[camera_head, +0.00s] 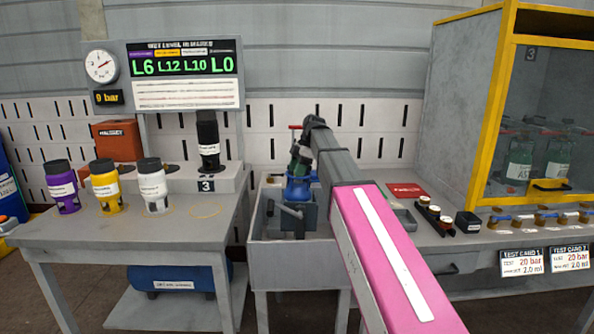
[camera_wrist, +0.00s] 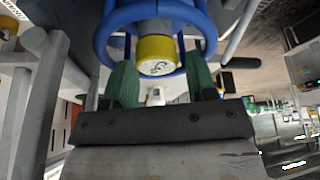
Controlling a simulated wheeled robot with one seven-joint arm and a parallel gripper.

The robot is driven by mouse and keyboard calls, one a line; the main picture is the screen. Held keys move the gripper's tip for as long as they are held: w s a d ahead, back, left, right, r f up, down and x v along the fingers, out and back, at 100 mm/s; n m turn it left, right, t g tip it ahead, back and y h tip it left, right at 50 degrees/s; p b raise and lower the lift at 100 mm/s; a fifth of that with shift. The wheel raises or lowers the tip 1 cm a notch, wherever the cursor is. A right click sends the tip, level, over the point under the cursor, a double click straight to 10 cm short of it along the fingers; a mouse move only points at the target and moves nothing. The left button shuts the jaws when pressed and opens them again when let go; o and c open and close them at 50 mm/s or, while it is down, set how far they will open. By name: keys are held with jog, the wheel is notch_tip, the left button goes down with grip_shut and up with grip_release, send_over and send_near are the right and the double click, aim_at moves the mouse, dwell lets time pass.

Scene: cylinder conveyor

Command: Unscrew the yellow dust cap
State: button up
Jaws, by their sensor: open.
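The yellow dust cap (camera_wrist: 158,55) is in the upper middle of the wrist view, its round face with dark markings turned to the camera. It sits inside a blue ring guard (camera_wrist: 106,34), beneath a pale metal body. My gripper (camera_wrist: 160,72) has its two green fingers apart, one at each side of the cap. Gaps show between fingers and cap, and nothing is held. In the head view my gripper (camera_head: 299,162) is just above the blue fitting (camera_head: 300,190) in a grey holder. The cap cannot be made out there.
Purple (camera_head: 62,186), yellow (camera_head: 105,186) and white (camera_head: 153,187) bottles stand on the left table. A black bottle (camera_head: 208,140) stands on a raised block. A yellow-framed cabinet (camera_head: 508,105) is at right. Small black-and-white parts (camera_head: 434,213) lie right of my arm.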

jog(key=shift+s+d+f+m, duration=0.1)
jog(key=shift+d+f+m, duration=0.15)
jog(key=shift+m, duration=0.15)
jog(key=shift+s, duration=0.1)
jog(key=shift+s+m+t, duration=0.1)
jog(key=shift+m+t, duration=0.2)
jog(key=shift+m, duration=0.1)
jog(key=m+t, duration=0.1)
jog(key=m, duration=0.3)
jog(key=shift+t, duration=0.3)
jog(key=shift+m, duration=0.6)
jog(key=m+t, duration=0.1)
jog(key=m, duration=0.2)
jog(key=shift+a+m+t+h, duration=0.1)
jog(key=shift+m+t+h, duration=0.2)
jog(key=shift+t, duration=0.1)
jog(key=shift+m+t+h, duration=0.3)
jog(key=shift+m, duration=0.9)
jog(key=shift+r, duration=0.1)
